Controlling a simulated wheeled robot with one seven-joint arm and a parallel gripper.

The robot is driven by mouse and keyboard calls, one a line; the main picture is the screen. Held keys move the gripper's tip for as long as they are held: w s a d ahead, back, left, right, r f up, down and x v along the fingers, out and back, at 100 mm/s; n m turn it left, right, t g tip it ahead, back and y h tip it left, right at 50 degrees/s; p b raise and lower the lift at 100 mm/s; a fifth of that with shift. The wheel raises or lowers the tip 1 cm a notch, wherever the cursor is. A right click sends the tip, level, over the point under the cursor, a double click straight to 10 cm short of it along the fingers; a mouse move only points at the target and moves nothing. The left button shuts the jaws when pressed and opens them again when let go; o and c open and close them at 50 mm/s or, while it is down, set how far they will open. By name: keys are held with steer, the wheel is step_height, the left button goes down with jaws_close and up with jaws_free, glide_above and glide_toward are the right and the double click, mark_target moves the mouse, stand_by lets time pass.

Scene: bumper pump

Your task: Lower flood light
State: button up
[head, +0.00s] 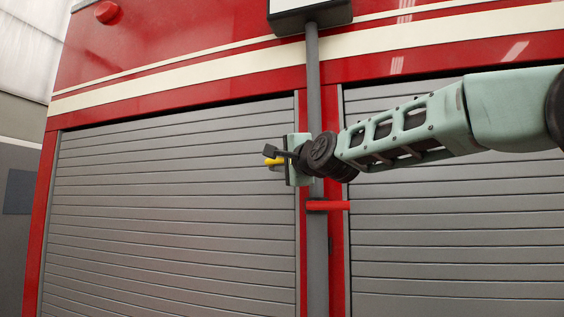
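The flood light (309,14) is a dark-edged box at the top of the head view, cut off by the upper edge. It sits on a grey vertical pole (313,75). My gripper (270,156), with dark and yellow fingers, is left of the pole and above the handle, pointing left. Its wrist covers part of the pole. I see nothing held, but the side angle hides the gap between the fingers. Whether the gripper touches the pole or shutter is unclear.
The red truck side (180,50) with cream stripes fills the view. A left grey shutter (170,220) and a right grey shutter (450,240) flank the pole. A red round lamp (107,12) is at upper left. My arm crosses from the right.

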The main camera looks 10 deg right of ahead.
steer(key=shift+o, duration=0.6)
steer(key=b+v, duration=0.9)
steer(key=v, duration=0.8)
steer(key=shift+s, duration=0.2)
